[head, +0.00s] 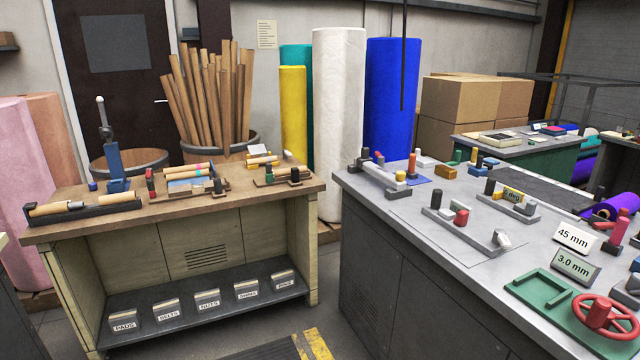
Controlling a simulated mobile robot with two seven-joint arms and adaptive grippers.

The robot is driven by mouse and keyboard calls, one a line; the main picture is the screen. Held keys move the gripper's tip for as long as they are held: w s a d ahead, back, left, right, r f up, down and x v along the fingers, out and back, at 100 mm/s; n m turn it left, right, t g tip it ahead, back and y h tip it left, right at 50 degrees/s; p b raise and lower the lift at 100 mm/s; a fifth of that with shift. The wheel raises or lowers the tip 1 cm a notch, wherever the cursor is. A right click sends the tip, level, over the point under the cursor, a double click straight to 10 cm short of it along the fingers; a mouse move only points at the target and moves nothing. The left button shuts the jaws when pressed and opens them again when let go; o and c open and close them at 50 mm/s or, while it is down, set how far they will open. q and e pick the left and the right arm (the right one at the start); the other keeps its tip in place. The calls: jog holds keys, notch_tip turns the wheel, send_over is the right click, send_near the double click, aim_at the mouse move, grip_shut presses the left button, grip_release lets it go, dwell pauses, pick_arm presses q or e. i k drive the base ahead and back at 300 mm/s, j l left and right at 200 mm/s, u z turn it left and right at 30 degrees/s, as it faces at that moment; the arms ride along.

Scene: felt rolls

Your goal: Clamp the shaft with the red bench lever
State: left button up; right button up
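A long dark cradle (85,213) lies on the left wooden bench (165,212), with tan tubes (50,209) and a short grey piece in it; which part is the shaft, I cannot tell. A small upright red-and-black piece (151,183) stands farther right on that bench. On the right grey bench (400,208) are an upright orange-red handle (412,163), a short red cylinder (461,217) on a grey fixture, and a tilted red handle (618,231) at the right edge. Which is the red bench lever is unclear. Neither gripper is in view.
A blue lever press (114,165) stands on the wooden bench. A red handwheel (600,314) and signs reading 45 mm (574,237) and 3.0 mm (575,266) are at the right. Floor (322,280) shows between the benches, with a yellow-edged mat (312,342) in front.

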aim_at(381, 159)
jog(key=i+j+u, duration=0.2)
jog(key=i, duration=1.5)
